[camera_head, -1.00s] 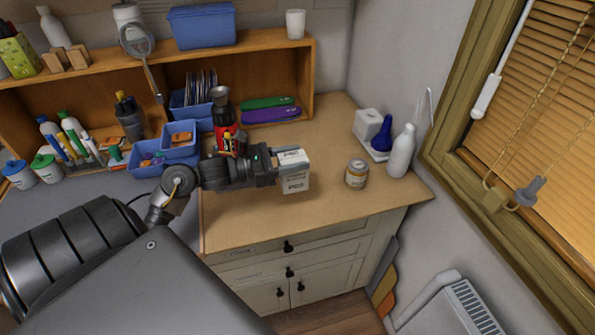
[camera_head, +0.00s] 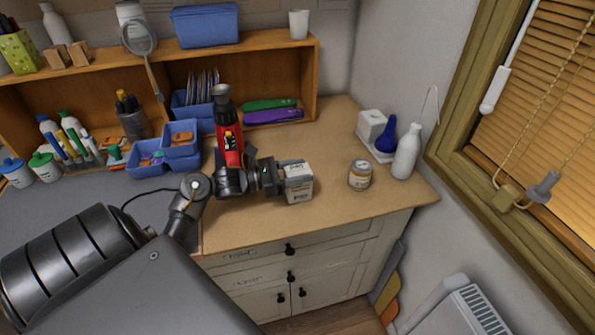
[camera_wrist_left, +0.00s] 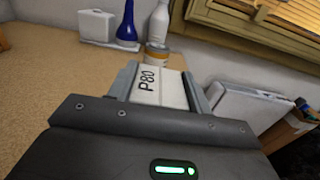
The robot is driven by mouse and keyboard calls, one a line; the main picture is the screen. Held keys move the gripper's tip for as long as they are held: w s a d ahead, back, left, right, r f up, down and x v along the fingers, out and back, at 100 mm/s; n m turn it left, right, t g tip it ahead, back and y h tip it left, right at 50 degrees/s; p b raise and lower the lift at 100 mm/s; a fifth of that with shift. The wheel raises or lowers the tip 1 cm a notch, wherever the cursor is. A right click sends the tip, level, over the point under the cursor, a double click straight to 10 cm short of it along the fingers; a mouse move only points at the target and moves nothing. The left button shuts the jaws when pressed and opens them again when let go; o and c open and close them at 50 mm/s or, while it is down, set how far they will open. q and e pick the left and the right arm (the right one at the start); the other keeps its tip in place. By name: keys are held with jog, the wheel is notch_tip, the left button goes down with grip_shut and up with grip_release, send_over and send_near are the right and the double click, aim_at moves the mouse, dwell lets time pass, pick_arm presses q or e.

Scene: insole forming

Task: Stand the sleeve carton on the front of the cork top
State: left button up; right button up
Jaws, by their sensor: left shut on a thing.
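The sleeve carton (camera_head: 299,190) is a small whitish box with dark print. It is upright, over the front half of the cork top (camera_head: 330,220). Whether its base touches the surface I cannot tell. My left gripper (camera_head: 284,174) is shut on it, coming from the left with the fingers on its upper part. In the left wrist view the carton (camera_wrist_left: 160,88) shows its "P80" face between the two grey fingers. The cork top also shows there (camera_wrist_left: 50,75). My right gripper is not in view.
A jar (camera_head: 360,175) stands right of the carton. A white bottle (camera_head: 405,152) and a blue bulb-shaped bottle (camera_head: 386,138) are farther right. Blue bins (camera_head: 181,138) sit at left. The front right of the cork top is clear.

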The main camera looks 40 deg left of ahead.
pick_arm(q)
jog(key=shift+f+b, duration=0.15)
jog(key=shift+b, duration=0.15)
jog(key=o, duration=1.2)
jog(key=shift+c, duration=0.2)
jog(key=shift+r+p, duration=0.35)
jog(key=shift+p, duration=0.1)
jog(key=b+v, duration=0.1)
jog(key=v, duration=0.2)
jog(key=b+v, duration=0.2)
jog(key=v, duration=0.2)
jog(key=b+v, duration=0.1)
jog(key=v, duration=0.2)
jog(key=shift+s+a+f, duration=0.15)
jog(key=shift+s+f, duration=0.15)
jog(key=shift+f, duration=0.05)
jog(key=shift+s+a+r+b, duration=0.2)
jog(key=shift+s+a+b, duration=0.2)
jog(key=shift+s, duration=0.15)
